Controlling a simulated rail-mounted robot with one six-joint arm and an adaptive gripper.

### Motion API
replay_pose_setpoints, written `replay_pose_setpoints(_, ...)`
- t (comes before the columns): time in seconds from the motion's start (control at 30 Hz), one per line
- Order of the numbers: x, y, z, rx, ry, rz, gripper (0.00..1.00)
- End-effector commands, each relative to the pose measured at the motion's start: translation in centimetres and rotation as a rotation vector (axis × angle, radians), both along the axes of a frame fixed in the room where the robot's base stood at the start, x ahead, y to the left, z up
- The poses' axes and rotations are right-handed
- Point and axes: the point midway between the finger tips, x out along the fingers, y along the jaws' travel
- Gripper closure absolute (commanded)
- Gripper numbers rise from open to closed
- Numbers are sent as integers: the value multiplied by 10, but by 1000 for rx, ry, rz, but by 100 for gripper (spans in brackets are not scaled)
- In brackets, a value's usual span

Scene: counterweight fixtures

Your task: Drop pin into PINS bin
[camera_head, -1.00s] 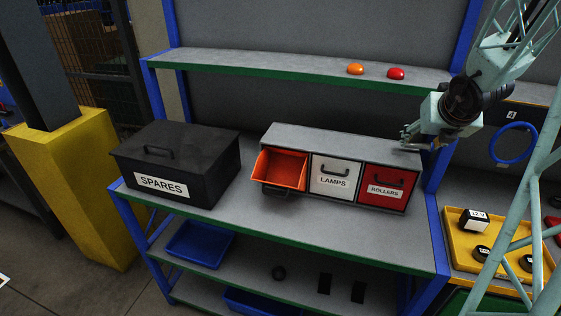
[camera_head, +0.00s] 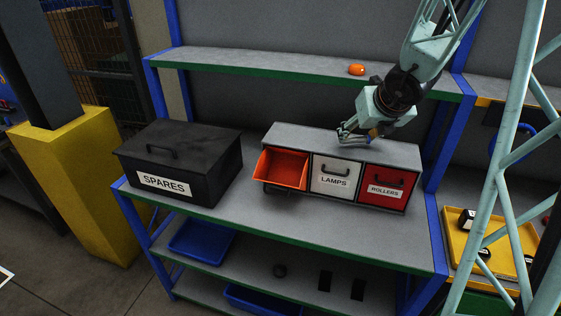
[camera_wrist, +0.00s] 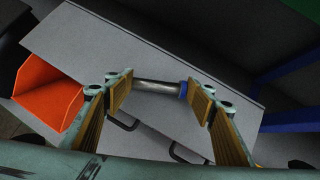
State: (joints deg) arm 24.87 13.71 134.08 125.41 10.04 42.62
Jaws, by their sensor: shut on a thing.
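My gripper (camera_head: 354,136) is above the top of the drawer cabinet, over its middle to right part in the head view. In the wrist view, my gripper (camera_wrist: 162,95) is shut on a grey metal pin (camera_wrist: 155,87) with a blue end. The pin lies crosswise between the two fingers. An open orange-red bin (camera_head: 280,169) is at the cabinet's left end, left of my gripper. It also shows at the left in the wrist view (camera_wrist: 48,95). No PINS label is readable, and I see nothing inside the visible part of this bin.
The cabinet's closed drawers read LAMPS (camera_head: 335,176) and ROLLERS (camera_head: 384,187). A black SPARES box (camera_head: 185,158) stands left on the bench. A shelf (camera_head: 260,62) with an orange dome (camera_head: 356,70) runs behind and above. A blue post (camera_head: 447,130) stands at right.

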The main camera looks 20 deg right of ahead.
Motion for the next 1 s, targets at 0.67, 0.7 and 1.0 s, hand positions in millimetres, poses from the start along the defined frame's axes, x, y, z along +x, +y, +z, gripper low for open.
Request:
replay_pose_setpoints(0.67, 27, 143, 3, 12, 26, 224, 64)
replay_pose_setpoints(0.7, 28, 152, 4, 12, 29, 237, 64)
replay_pose_setpoints(1.0, 29, 213, 4, 16, 41, 332, 64)
